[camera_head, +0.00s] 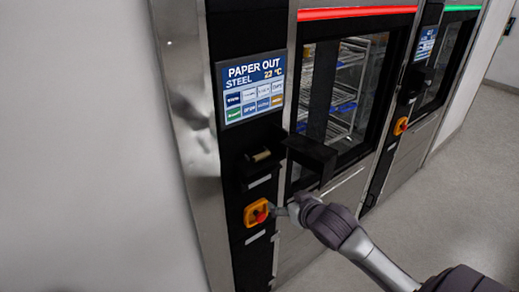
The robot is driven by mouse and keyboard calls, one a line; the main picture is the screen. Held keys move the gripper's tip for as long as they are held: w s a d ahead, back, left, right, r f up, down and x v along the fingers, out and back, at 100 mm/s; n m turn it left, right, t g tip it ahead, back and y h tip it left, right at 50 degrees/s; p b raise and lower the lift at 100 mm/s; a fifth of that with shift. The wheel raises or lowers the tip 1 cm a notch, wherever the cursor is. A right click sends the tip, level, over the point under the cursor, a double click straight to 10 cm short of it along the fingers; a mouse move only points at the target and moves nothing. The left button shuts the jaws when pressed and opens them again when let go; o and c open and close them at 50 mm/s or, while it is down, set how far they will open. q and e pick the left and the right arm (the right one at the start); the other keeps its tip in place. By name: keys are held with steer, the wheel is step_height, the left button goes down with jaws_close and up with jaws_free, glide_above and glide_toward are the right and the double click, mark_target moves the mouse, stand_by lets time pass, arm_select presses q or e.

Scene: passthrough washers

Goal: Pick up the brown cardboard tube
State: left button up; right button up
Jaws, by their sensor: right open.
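A small tan-brown roll, which looks like the cardboard tube (261,155), lies in a dark open recess of the washer's black control column, below the screen. My right gripper (279,211) is below and right of it, apart from the tube and empty. It is beside the red and orange emergency switch (256,212); I cannot tell whether it touches the switch. Its fingers are small and partly merged with the background. My left gripper is not in view.
The screen (254,88) reads "PAPER OUT". A black flap (312,154) sticks out just right of the recess. The washer's glass door (342,88) shows racks behind it, under a red light bar. A second washer stands right. Grey floor (455,185) lies clear at right.

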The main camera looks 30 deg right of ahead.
steer(key=t, duration=0.2)
glide_toward(263, 157)
steer(key=p+x, duration=0.5)
steer(key=x, duration=0.3)
steer(key=shift+w+d+r+p, duration=0.1)
steer(key=shift+w+r+p, duration=0.05)
steer(key=shift+p, duration=0.2)
steer(key=shift+w+f, duration=0.3)
steer(key=shift+w, duration=0.1)
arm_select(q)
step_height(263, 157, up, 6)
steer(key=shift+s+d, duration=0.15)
arm_select(e)
steer(key=shift+s, duration=0.1)
steer(key=shift+c, duration=1.2)
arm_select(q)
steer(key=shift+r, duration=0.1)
arm_select(e)
steer(key=c, duration=0.6)
